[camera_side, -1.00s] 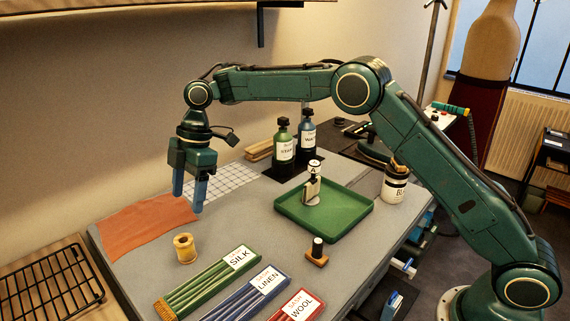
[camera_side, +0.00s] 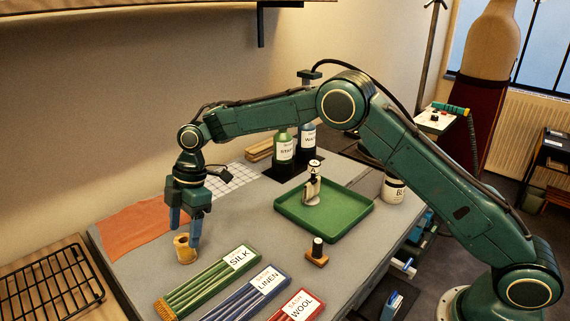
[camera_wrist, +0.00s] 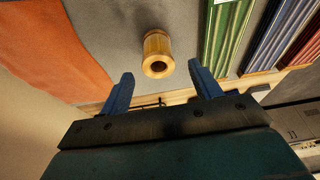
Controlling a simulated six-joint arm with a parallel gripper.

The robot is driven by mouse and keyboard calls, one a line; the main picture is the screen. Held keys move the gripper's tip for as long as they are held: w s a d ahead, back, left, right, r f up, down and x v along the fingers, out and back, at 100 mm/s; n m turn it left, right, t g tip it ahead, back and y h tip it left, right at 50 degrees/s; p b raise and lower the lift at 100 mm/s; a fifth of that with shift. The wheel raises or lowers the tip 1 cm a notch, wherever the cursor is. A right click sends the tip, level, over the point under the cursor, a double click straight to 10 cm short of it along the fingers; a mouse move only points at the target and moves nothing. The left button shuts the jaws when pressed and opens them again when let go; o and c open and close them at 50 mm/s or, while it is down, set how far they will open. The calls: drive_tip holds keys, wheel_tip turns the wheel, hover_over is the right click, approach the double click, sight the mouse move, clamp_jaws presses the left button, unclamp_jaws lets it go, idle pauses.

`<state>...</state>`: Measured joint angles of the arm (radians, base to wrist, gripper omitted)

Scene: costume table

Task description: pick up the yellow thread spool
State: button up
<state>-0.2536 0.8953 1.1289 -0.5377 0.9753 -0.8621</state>
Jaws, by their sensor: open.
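The yellow thread spool (camera_side: 185,249) stands upright on the grey table near its front left. In the wrist view the spool (camera_wrist: 157,55) shows with its dark top hole, in front of the fingers and roughly midway between them. My gripper (camera_side: 184,238) is open, pointing down, with its blue fingertips low and close to the spool. In the side view one finger overlaps the spool's right edge. In the wrist view my gripper (camera_wrist: 162,88) holds nothing between its two blue fingers. I cannot tell whether a finger touches the spool.
An orange cloth (camera_side: 147,224) lies left of the spool. Thread boxes marked silk (camera_side: 209,281), linen (camera_side: 246,294) and wool (camera_side: 294,305) lie to its right. A small wooden stand (camera_side: 317,256) and a green tray (camera_side: 326,231) are farther right. A wire rack (camera_side: 50,290) sits at lower left.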

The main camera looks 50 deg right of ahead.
sight(183, 246)
drive_tip(key=shift+f, duration=0.2)
drive_tip(key=shift+x, duration=2.6)
drive_tip(key=c, duration=1.1)
drive_tip(key=shift+o, duration=0.2)
drive_tip(key=shift+r, duration=0.1)
wheel_tip(183, 246, up, 10)
